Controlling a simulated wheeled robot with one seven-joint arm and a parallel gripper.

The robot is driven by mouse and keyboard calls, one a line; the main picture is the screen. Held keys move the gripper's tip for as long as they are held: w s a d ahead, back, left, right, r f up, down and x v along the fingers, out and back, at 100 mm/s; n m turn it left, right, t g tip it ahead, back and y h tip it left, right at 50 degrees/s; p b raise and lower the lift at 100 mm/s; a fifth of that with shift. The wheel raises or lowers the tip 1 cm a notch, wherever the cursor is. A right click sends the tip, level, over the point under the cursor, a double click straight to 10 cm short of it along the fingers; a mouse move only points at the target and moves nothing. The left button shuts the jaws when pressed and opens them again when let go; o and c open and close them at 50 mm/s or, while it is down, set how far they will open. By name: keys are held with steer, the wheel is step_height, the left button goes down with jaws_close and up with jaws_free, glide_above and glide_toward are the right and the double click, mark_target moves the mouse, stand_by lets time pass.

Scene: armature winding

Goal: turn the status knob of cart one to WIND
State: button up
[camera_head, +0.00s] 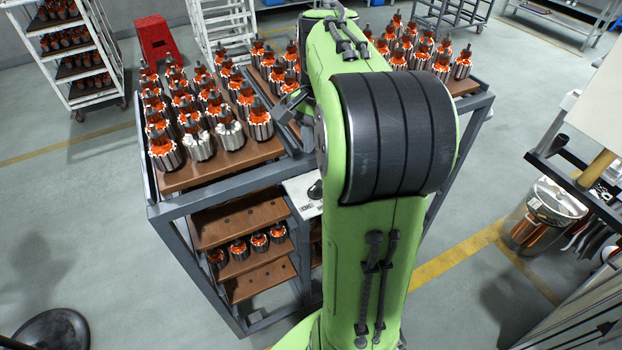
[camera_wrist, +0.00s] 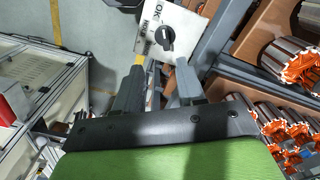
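The status knob (camera_wrist: 167,38) is a small black knob on a white label plate (camera_wrist: 184,22) on the cart frame. Dark lettering shows on the plate, but I cannot read for sure which word the knob points to. In the head view the knob (camera_head: 316,190) and plate (camera_head: 300,186) show at the cart's near corner, partly covered by my arm. In the wrist view my gripper (camera_wrist: 157,74) is open and empty. Its two grey fingers are apart, with the knob ahead of the gap and not between them.
The cart (camera_head: 232,186) carries many orange and silver armatures on its top trays and a few on a lower shelf. A white rack (camera_head: 100,95) and red step stool (camera_head: 155,38) stand behind left. A bin (camera_head: 545,215) stands right.

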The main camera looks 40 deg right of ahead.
mark_target(315, 185)
steer(key=f, duration=0.7)
steer(key=f+b, duration=0.1)
steer(key=f, duration=0.3)
steer(key=shift+w, duration=0.4)
steer(key=shift+w+a+f, duration=0.1)
steer(key=shift+w+f, duration=0.05)
steer(key=shift+f, duration=0.1)
jaws_close()
